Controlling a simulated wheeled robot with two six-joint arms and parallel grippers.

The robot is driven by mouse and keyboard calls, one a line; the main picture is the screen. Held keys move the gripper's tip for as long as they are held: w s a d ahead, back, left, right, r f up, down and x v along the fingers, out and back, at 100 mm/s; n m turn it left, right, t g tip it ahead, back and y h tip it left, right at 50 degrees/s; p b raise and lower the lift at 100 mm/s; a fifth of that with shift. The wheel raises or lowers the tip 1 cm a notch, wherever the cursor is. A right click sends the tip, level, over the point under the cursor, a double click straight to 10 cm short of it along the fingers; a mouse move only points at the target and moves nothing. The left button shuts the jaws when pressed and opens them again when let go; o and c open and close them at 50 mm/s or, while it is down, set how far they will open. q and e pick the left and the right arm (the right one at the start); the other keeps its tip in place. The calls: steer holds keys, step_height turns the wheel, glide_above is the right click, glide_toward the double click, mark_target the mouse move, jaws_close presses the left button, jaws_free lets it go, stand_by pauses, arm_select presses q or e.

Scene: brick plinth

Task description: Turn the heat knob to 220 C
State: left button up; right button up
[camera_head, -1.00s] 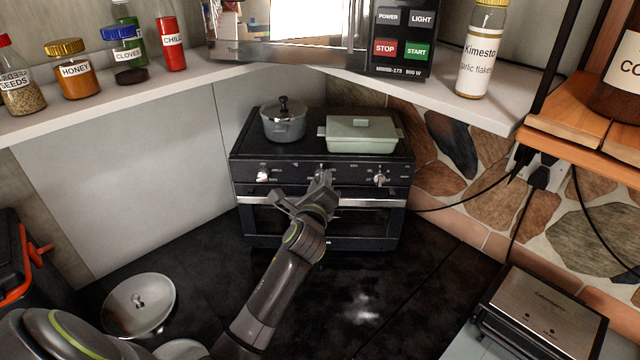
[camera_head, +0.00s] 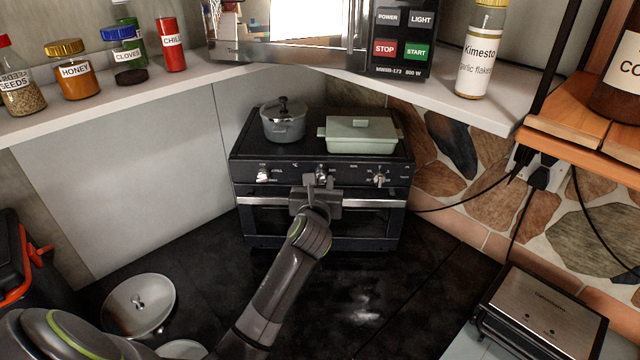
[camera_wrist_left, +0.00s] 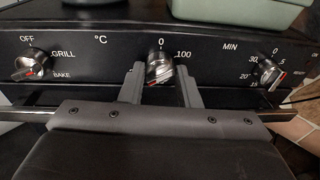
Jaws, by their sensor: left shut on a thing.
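The heat knob is the middle silver knob (camera_wrist_left: 158,66) on the black front panel of a small oven (camera_head: 262,220). It has "°C" to its left, "0" above it and "100" to its right. A small reddish mark shows low on its face, but I cannot tell its exact setting. My left gripper (camera_head: 320,181) is in front of the panel. In the left wrist view its two fingers (camera_wrist_left: 160,75) are one on each side of the knob, shut on it. Other scale numbers are hidden. My right gripper is not in view.
A mode knob (camera_wrist_left: 31,65) is on the left and a minute timer knob (camera_wrist_left: 268,72) on the right. An oven handle (camera_head: 372,203) runs below the panel. A grey pot (camera_head: 284,125) and a green lidded dish (camera_head: 360,137) stand on top.

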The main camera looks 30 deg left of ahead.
arm_select(q)
steer(key=shift+f+m, duration=0.1)
steer(key=shift+m, duration=0.3)
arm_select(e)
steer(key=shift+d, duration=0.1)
arm_select(q)
steer(key=o, duration=0.9)
steer(key=shift+o, duration=0.2)
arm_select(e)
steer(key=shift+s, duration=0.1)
